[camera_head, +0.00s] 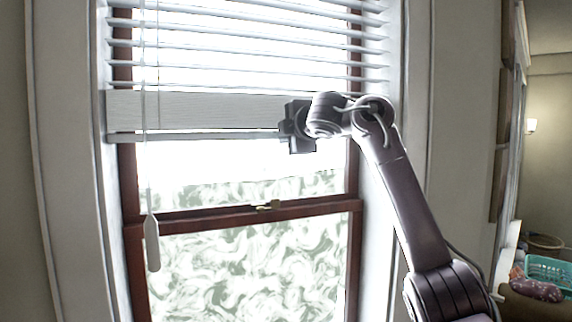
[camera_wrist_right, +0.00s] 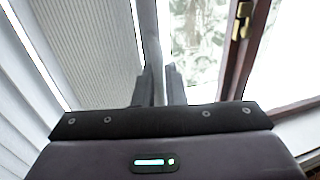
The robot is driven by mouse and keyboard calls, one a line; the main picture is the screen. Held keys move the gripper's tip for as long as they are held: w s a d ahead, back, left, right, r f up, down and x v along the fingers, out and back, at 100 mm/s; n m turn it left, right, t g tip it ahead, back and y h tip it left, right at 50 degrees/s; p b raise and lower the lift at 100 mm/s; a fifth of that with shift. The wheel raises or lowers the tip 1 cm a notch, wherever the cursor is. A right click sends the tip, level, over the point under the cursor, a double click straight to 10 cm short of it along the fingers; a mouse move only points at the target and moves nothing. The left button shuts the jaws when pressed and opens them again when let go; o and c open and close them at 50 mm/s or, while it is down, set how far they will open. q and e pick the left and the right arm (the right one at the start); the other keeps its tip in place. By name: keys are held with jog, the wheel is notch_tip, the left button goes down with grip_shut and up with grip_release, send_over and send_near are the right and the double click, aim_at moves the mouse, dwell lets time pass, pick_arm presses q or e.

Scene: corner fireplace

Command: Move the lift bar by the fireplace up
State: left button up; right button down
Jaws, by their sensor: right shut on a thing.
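The lift bar (camera_head: 205,136) is the pale rail along the bottom of the white blind, level across the upper part of the window. In the wrist view the bar (camera_wrist_right: 152,45) runs away from between the fingers. My right gripper (camera_head: 286,128) is at the right part of the bar, in front of the window. In the wrist view its two dark fingers (camera_wrist_right: 160,88) are shut on the bar's edge. The fingertips are partly hidden by the gripper body in the head view. My left gripper is not in view.
White slats (camera_head: 240,45) hang above the bar, with a broad pale band (camera_head: 200,108) just over it. A cord with a white handle (camera_head: 152,243) hangs at the left. The dark red window frame (camera_head: 250,212) is behind. A teal basket (camera_head: 550,270) is far right.

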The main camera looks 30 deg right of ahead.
jog(key=shift+s+r, duration=0.1)
jog(key=shift+r, duration=1.4)
jog(key=c, duration=1.7)
grip_release()
jog(key=shift+o, duration=0.3)
jog(key=shift+f, duration=0.1)
jog(key=b+v, duration=0.4)
jog(key=v, duration=0.3)
jog(key=shift+s+b, duration=0.3)
jog(key=shift+b, duration=0.05)
